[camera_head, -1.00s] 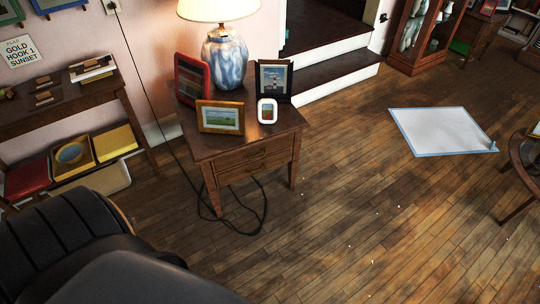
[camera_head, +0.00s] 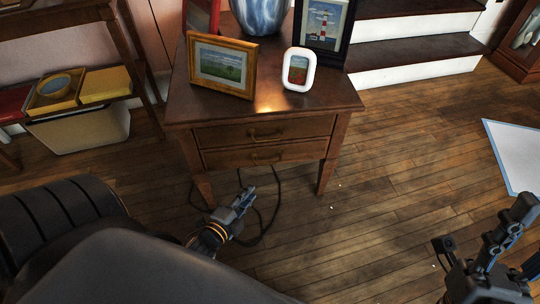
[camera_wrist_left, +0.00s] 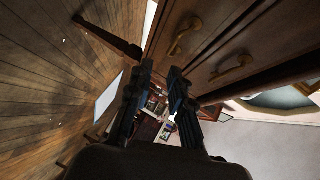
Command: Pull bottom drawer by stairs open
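The small wooden side table (camera_head: 185,105) by the stairs has two drawers, both closed. The bottom drawer (camera_head: 225,157) has a brass handle (camera_head: 267,158); in the left wrist view this handle (camera_wrist_left: 184,35) is the one nearer the floor side. The top drawer (camera_head: 225,136) also has a brass handle, which shows in the left wrist view (camera_wrist_left: 231,68). My left gripper (camera_head: 245,196) is low in front of the table, below the bottom drawer and apart from its handle. Its fingers (camera_wrist_left: 163,70) are spread and empty. My right gripper (camera_head: 510,220) is at the lower right, far from the drawers; its fingers are unclear.
Picture frames (camera_head: 222,65) and a blue vase lamp (camera_head: 258,15) stand on the table. A black chair (camera_head: 60,225) fills the lower left. A black cord (camera_head: 275,205) lies beneath the table. White-edged stairs (camera_head: 415,70) rise behind.

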